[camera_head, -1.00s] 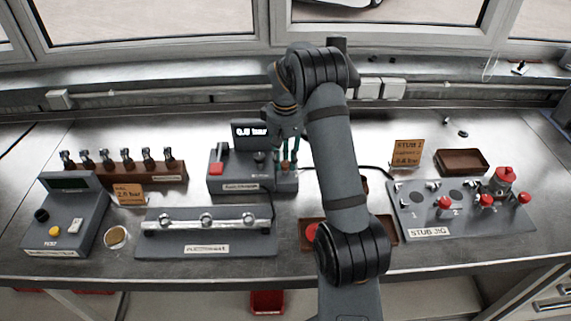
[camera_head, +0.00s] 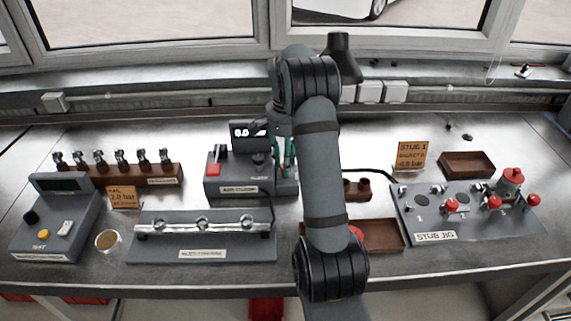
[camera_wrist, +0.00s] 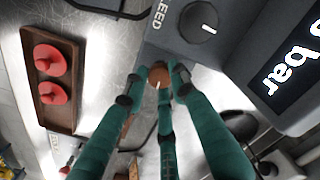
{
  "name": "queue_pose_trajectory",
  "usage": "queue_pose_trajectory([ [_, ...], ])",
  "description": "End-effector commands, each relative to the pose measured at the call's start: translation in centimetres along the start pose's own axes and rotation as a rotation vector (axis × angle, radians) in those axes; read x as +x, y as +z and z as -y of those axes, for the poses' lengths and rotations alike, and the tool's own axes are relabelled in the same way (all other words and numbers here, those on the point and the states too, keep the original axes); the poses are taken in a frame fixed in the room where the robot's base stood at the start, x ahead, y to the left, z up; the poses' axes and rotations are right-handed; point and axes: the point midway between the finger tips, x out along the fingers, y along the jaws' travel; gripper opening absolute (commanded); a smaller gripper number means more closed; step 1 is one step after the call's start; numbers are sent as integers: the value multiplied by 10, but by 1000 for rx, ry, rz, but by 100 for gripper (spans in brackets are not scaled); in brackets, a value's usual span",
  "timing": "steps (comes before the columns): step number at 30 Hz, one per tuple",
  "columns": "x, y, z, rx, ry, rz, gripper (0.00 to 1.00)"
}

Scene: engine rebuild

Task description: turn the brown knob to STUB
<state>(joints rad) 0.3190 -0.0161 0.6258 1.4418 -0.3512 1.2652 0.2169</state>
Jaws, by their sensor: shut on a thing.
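The brown knob (camera_wrist: 158,76) shows in the wrist view on the dark grey control box (camera_head: 228,187). The green fingertips of my gripper (camera_wrist: 160,72) are closed around it. A small pale mark shows on the knob, but I cannot read which position it points to. In the head view my gripper (camera_head: 284,158) is at the right side of the box, and the arm and fingers hide the knob. A black knob (camera_wrist: 198,22) with a white pointer line sits beside it, near lettering that ends in "LEED". The lit display (camera_wrist: 298,58) shows "bar", its digits partly cut off.
The stub jig (camera_head: 436,238) with red knobs stands at the right, below an orange STUB 1 card (camera_head: 412,156). A brown tray (camera_wrist: 73,110) holds red parts. An injector rack (camera_head: 130,172) and a rail fixture (camera_head: 190,250) stand at the left.

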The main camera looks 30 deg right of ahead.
Motion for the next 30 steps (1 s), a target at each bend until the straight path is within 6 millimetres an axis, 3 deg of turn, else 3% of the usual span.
queue_pose_trajectory([
  [10, -1, -2, 0, 140, -3, -5, 0],
  [26, -2, -2, 0, 165, -3, -6, 0],
  [27, -2, -2, 0, 164, -3, -6, 26],
  [30, -2, -2, 0, 164, -3, -6, 32],
])
